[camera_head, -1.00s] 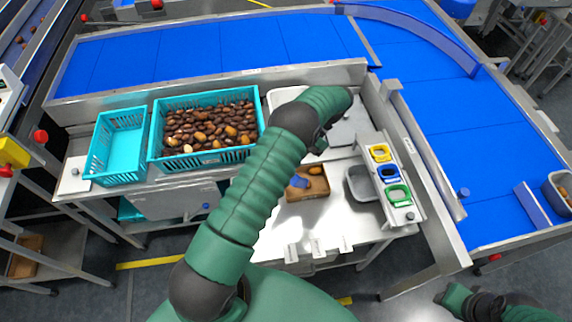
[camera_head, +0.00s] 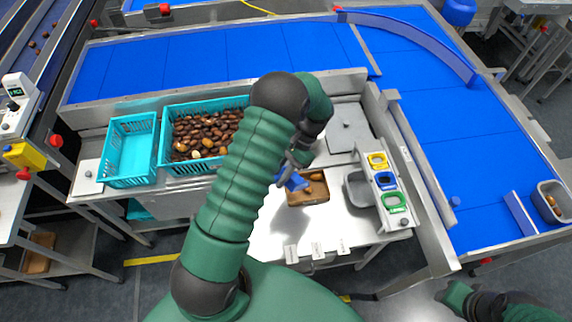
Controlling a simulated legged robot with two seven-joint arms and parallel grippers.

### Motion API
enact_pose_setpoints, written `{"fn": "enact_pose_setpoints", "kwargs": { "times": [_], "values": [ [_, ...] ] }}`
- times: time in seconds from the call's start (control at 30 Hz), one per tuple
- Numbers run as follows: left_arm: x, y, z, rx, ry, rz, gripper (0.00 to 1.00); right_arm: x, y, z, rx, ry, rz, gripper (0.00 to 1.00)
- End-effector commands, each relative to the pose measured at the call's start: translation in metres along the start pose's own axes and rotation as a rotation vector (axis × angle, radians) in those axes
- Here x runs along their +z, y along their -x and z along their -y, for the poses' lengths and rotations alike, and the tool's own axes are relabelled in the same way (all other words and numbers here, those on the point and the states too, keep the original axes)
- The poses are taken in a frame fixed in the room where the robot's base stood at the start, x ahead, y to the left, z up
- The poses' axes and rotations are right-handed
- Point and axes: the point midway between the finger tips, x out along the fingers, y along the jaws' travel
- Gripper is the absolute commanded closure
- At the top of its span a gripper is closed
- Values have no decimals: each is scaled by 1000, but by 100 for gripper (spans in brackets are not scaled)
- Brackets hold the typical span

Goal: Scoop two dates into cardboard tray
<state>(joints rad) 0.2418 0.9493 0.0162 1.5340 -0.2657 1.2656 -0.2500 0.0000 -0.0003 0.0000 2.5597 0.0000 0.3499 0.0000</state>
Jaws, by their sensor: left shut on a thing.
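My left gripper (camera_head: 299,158) is shut on a blue scoop (camera_head: 291,180), seen partly behind my forearm. The scoop's blue end is at the upper left of the brown cardboard tray (camera_head: 308,199). I cannot tell whether it touches the rim or what it holds. An orange-brown date (camera_head: 316,177) lies in the tray; any others there are too small to tell. A teal crate (camera_head: 200,168) full of dark and light brown dates (camera_head: 207,131) stands at the left, its right end hidden by my arm.
An empty teal crate (camera_head: 131,151) stands left of the full one. Right of the tray are a grey bin (camera_head: 359,189) and a rack with yellow, blue and green rings (camera_head: 384,180). Blue conveyors (camera_head: 215,55) run behind and right. Bare steel table lies around the tray.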

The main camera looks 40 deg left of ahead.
Motion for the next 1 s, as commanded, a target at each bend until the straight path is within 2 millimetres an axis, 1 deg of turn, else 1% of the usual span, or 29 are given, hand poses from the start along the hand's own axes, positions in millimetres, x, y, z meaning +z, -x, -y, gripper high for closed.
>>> {"fn": "enact_pose_setpoints", "kwargs": {
  "times": [0.03,0.07,0.13,0.3,0.43,0.47,0.5,0.63,1.0],
  "values": [
    [4,-6,-1,2,2,-44,100,1,-2,0,0,0,1,64],
    [3,-14,0,3,2,-77,100,2,-8,0,0,0,1,64],
    [5,-24,0,2,2,-152,100,4,-14,0,0,0,1,64],
    [8,-56,0,4,5,-353,100,11,-43,0,0,0,1,64],
    [15,-75,0,2,7,-501,100,14,-60,0,0,0,1,64],
    [16,-77,0,0,6,-528,100,15,-62,0,0,0,1,64],
    [19,-79,0,5,3,-557,100,14,-59,0,0,0,1,64],
    [21,-85,0,3,2,-618,100,15,-61,0,0,0,1,64],
    [21,-85,0,-1,-2,-631,100,14,-60,0,0,0,0,64]
  ]
}}
